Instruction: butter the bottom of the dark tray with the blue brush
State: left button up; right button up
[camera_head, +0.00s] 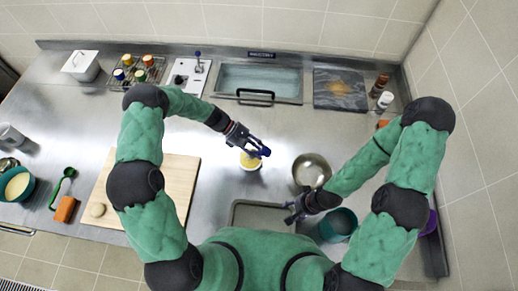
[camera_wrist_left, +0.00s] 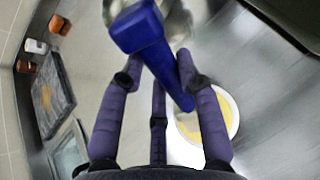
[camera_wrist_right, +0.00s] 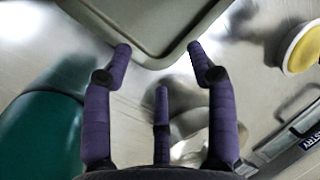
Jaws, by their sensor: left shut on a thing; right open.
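My left gripper (camera_head: 257,151) is shut on the blue brush (camera_head: 265,151), over or beside a small white bowl of yellow butter (camera_head: 250,164). In the left wrist view the brush (camera_wrist_left: 150,35) lies between the fingers, with the bowl (camera_wrist_left: 232,103) behind its lower end. I cannot tell whether the brush touches the butter. The dark tray (camera_head: 237,208) lies at the front edge of the counter, partly hidden by my body. My right gripper (camera_head: 292,212) is open and empty at the tray's right side. The tray's corner (camera_wrist_right: 150,58) shows just beyond its fingertips.
A steel bowl (camera_head: 311,170) stands right of the butter, and a teal pot (camera_head: 338,226) stands close to my right gripper. A wooden board (camera_head: 180,180) lies left. The sink (camera_head: 260,80) and a dark slab (camera_head: 340,90) are at the back. The counter's middle is clear.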

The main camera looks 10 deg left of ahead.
aim_at(265, 147)
pick_arm(q)
jog(key=shift+s+f+b, duration=0.1)
jog(key=shift+f+b, duration=0.45)
pick_arm(e)
jog(key=shift+f, duration=0.55)
dwell(1.7)
pick_arm(q)
jog(key=shift+r, duration=0.15)
pick_arm(e)
jog(key=shift+r, duration=0.1)
pick_arm(q)
jog(key=shift+r+p, duration=2.05)
jog(key=shift+r, duration=1.4)
pick_arm(e)
jog(key=shift+r, duration=1.95)
pick_arm(q)
jog(key=shift+f, duration=0.1)
